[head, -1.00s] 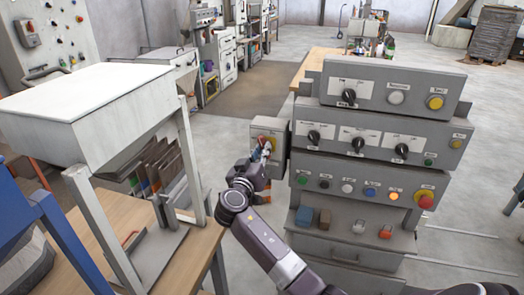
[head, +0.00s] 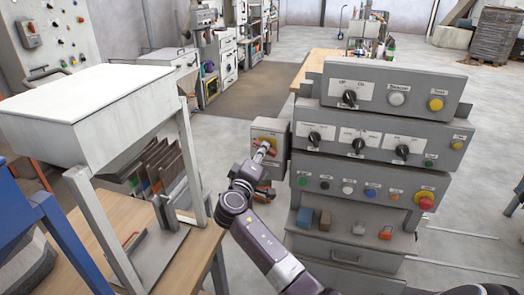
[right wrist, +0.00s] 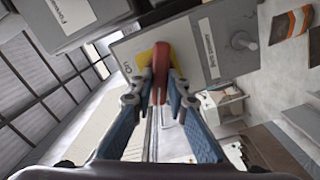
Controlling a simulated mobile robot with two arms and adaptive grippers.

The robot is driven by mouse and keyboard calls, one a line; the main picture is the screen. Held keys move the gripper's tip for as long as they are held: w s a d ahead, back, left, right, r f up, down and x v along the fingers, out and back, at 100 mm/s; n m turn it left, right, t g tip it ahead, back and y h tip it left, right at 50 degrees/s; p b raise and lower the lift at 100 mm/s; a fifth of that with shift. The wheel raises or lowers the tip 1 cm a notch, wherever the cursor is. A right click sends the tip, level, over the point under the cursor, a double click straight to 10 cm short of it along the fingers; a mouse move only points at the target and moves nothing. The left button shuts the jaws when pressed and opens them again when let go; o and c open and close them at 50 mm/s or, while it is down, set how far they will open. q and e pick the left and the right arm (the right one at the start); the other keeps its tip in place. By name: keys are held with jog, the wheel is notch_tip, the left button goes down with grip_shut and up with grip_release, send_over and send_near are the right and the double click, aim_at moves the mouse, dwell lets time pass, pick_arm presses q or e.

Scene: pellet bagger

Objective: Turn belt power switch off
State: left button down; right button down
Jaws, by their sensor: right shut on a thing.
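A grey switch box (head: 267,134) with a yellow plate is mounted on the left side of the grey control cabinet. In the right wrist view the same box (right wrist: 205,50) shows its yellow plate (right wrist: 146,58), a red switch handle (right wrist: 160,72) and a label reading ON. My right gripper (right wrist: 161,92) is shut on the red handle, with a fingertip on each side of it. In the head view my right gripper (head: 262,158) is at the front of the box and hides most of the handle. My left gripper is not in view.
The control cabinet (head: 375,118) carries several knobs, buttons and an orange lamp (head: 395,197), which looks dim. A white hopper (head: 85,110) on a frame stands at the left above a wooden table (head: 205,245). Open floor lies behind the switch box.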

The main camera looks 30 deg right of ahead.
jog(key=n+p, duration=0.1)
jog(key=n, duration=0.3)
jog(key=shift+f+n+p, duration=0.1)
jog(key=shift+n+p, duration=0.2)
jog(key=shift+n, duration=0.1)
dwell(0.4)
jog(key=c, duration=1.9)
grip_release()
jog(key=v, duration=1.2)
